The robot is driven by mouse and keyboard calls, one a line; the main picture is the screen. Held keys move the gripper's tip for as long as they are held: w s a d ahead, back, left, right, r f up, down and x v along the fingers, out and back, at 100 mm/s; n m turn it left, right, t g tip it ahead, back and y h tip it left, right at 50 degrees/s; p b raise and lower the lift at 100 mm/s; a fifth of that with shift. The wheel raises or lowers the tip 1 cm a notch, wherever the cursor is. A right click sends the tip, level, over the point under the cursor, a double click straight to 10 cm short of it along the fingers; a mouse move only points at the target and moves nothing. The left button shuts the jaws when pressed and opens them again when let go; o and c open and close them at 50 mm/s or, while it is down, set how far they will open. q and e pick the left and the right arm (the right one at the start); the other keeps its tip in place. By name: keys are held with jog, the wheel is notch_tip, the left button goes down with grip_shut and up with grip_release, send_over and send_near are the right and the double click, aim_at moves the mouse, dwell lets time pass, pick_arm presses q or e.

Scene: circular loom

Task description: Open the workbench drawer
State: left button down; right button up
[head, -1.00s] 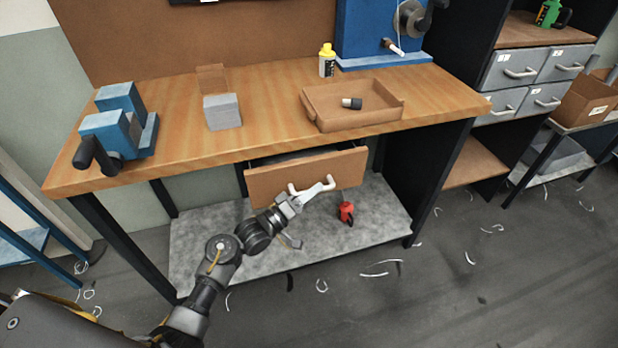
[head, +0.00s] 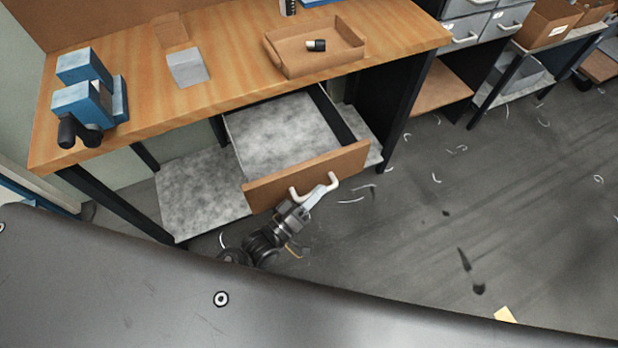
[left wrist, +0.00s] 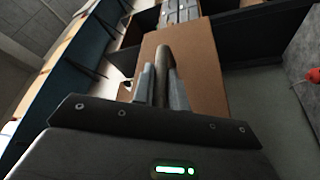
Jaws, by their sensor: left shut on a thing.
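The workbench drawer (head: 308,176) is pulled well out from under the bench top in the head view. Its grey inside (head: 280,130) shows and looks empty. A pale handle (head: 294,193) is on its brown front. My left gripper (head: 320,190) is at the right part of this handle, shut on it. In the left wrist view the fingers (left wrist: 160,88) close around the handle bar (left wrist: 164,65), with the brown drawer front (left wrist: 198,60) behind it. My right gripper is not in view.
A grey drawer cabinet (head: 468,30) stands to the right. The floor (head: 500,190) right of the drawer is mostly clear, with scattered shavings.

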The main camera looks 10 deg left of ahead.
pick_arm(q)
jog(key=shift+s+d, duration=0.15)
jog(key=c, duration=1.4)
grip_release()
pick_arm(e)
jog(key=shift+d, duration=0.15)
pick_arm(q)
jog(key=b+v, duration=0.2)
jog(key=v, duration=0.9)
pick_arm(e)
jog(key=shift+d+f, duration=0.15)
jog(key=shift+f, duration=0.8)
pick_arm(q)
jog(key=shift+r, duration=0.1)
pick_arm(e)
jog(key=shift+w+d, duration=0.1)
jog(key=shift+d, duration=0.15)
